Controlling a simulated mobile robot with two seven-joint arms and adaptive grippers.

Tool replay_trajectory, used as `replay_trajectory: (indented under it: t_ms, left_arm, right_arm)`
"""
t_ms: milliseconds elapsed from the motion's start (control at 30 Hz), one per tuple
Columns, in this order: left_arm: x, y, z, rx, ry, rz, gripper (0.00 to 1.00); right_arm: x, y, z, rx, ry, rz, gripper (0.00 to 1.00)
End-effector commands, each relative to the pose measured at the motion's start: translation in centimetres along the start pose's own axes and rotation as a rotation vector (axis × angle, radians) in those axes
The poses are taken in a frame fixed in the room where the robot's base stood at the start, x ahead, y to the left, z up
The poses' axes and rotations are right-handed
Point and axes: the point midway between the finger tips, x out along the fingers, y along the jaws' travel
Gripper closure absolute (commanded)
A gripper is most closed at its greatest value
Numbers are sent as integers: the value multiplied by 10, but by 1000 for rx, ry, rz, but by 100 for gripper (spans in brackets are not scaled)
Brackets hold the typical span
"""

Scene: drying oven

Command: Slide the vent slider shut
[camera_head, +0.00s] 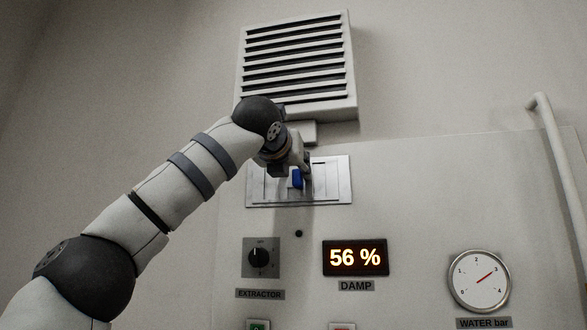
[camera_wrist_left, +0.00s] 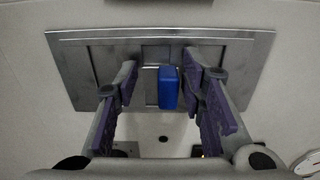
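The vent slider is a metal plate (camera_head: 333,180) set in the panel below the louvred grille, with a blue handle (camera_head: 297,179). In the left wrist view the plate's frame (camera_wrist_left: 255,62) spans the picture and the blue handle (camera_wrist_left: 168,88) stands out from it near the middle. My left gripper (camera_wrist_left: 160,82) is open, its two purple-padded fingers on either side of the handle. A gap shows on both sides, wider on the left, so neither finger visibly touches it. In the head view my left wrist hides part of the plate. My right gripper is not in view.
The louvred grille (camera_head: 296,66) juts out above the plate. Below are the extractor knob (camera_head: 259,257), the damp display (camera_head: 356,258) and the water gauge (camera_head: 479,280). A white pipe (camera_head: 562,180) runs down the right side.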

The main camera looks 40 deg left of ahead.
Motion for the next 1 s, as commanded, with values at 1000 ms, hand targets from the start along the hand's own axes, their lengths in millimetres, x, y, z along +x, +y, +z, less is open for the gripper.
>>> replay_trajectory:
  t_ms: [1000]
  left_arm:
    - [-120,0,0,0,0,0,63]
  right_arm:
    - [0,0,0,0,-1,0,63]
